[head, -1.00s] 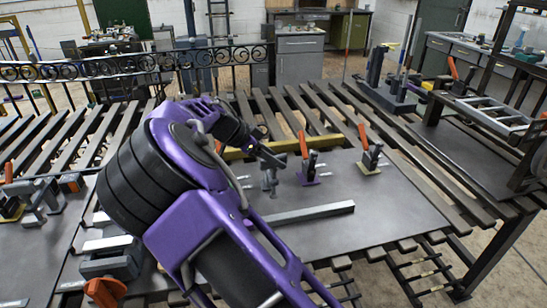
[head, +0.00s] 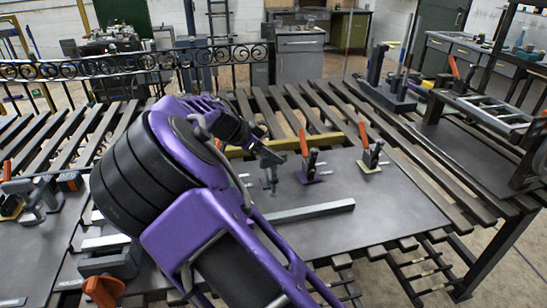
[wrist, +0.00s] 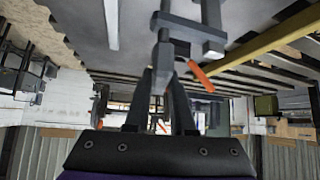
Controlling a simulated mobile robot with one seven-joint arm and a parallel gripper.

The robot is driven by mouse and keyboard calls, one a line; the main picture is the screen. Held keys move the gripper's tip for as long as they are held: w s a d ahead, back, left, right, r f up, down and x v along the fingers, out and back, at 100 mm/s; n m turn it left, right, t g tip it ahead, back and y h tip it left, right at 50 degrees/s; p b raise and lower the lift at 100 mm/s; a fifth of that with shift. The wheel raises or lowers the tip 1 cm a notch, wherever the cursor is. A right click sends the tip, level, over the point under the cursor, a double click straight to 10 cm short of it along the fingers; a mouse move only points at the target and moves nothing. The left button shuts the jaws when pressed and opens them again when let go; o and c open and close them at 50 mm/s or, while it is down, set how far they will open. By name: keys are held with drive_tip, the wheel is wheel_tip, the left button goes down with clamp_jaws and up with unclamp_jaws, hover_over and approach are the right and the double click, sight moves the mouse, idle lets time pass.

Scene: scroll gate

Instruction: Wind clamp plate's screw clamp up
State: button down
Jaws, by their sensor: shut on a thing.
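The clamp plate (head: 392,208) is a flat dark grey sheet on the slatted bench. A grey screw clamp (head: 270,180) stands near its back left edge, partly hidden by my arm. In the wrist view the screw clamp's frame (wrist: 205,38) fills the top middle. In the head view my gripper (head: 262,152) is at the top of the clamp, small and dark. The exact contact between the fingers is hard to make out.
Two toggle clamps with orange handles (head: 305,158) (head: 371,155) stand right of the screw clamp. A grey bar (head: 312,211) lies in front of it. A yellow bar (head: 298,146) runs behind.

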drive_tip(key=n+t+y+b, duration=0.1)
drive_tip(key=n+b, duration=0.1)
drive_tip(key=n+t+b, duration=0.1)
drive_tip(key=b, duration=0.1)
drive_tip(key=shift+f+n+y, duration=0.3)
drive_tip(key=shift+n+y, duration=0.1)
drive_tip(key=n+t+y+b, duration=0.2)
drive_tip(key=n+y+b, duration=0.1)
drive_tip(key=n+b, duration=0.1)
drive_tip(key=shift+r+n, duration=0.15)
drive_tip(key=shift+n, duration=0.15)
drive_tip(key=n+y, duration=0.2)
drive_tip(key=n, duration=0.1)
drive_tip(key=shift+d+r+y, duration=0.1)
drive_tip(key=shift+r+y, duration=0.15)
drive_tip(key=shift+y, duration=0.05)
drive_tip(key=shift+n+y+p, duration=0.35)
drive_tip(key=shift+n+y, duration=0.35)
drive_tip(key=shift+n, duration=0.3)
drive_tip(key=shift+n+y+p, duration=0.35)
drive_tip(key=shift+n+y, duration=0.05)
drive_tip(key=shift+n, duration=0.1)
drive_tip(key=shift+f+n+y+p, duration=0.15)
drive_tip(key=shift+n+y+p, duration=0.15)
drive_tip(key=shift+n, duration=0.1)
drive_tip(key=c, duration=0.8)
unclamp_jaws()
drive_tip(key=shift+o, duration=0.2)
